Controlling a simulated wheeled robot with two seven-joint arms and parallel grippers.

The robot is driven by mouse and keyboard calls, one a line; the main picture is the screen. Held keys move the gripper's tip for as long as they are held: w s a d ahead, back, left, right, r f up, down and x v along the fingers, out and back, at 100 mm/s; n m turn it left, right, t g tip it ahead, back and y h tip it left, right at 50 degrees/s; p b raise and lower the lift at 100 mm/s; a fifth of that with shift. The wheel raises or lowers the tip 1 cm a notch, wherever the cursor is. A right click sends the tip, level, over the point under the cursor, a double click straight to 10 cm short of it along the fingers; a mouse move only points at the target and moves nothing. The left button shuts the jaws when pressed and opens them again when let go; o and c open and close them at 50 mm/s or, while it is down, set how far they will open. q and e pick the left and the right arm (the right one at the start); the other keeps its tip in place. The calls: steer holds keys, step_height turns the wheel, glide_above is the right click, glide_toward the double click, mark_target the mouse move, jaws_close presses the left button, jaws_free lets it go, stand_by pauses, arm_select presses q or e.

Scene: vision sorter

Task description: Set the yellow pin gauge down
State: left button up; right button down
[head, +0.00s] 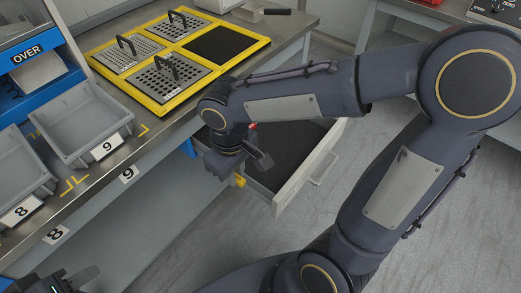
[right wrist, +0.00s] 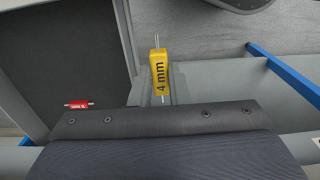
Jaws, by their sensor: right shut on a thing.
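The yellow pin gauge (head: 240,181) shows as a small yellow bit at the tip of my right gripper (head: 246,171). In the right wrist view the gauge (right wrist: 160,75) is a yellow handle marked "4 mm" with a thin metal pin at each end. My right gripper is shut on it, by the near left corner of the open drawer (head: 290,196). Its height above what lies below is hard to tell. My left gripper (head: 68,282) is partly in view at the bottom left; its jaws are unclear.
A red pin gauge (right wrist: 80,104) lies in the dark-lined drawer. A yellow-framed tray (head: 262,42) with handled perforated plates and one bare dark square stands on the bench. Grey bins numbered 9 (head: 84,122) and 8 (head: 22,178) stand at left, before a blue "OVER" unit (head: 30,62).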

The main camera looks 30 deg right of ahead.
steer(key=w+d+f+b, duration=0.1)
steer(key=w+d+f, duration=0.1)
steer(key=d+f, duration=0.1)
steer(key=w+d+f+b, duration=0.2)
steer(key=d+f, duration=0.1)
steer(key=d, duration=0.1)
steer(key=w+d+f+b, duration=0.1)
steer(key=w+d+f, duration=0.2)
steer(key=shift+w+d+b, duration=0.1)
steer(key=shift+d+b, duration=0.2)
steer(key=shift+w+d+f+b, duration=0.2)
steer(key=shift+f+b, duration=0.25)
steer(key=shift+f, duration=0.5)
steer(key=shift+w+d+f+b, duration=0.15)
steer(key=shift+f+b, duration=0.25)
steer(key=shift+f, duration=0.55)
steer(key=shift+s, duration=0.1)
steer(key=shift+f, duration=0.25)
steer(key=c, duration=1.4)
jaws_free()
steer(key=shift+r, duration=0.15)
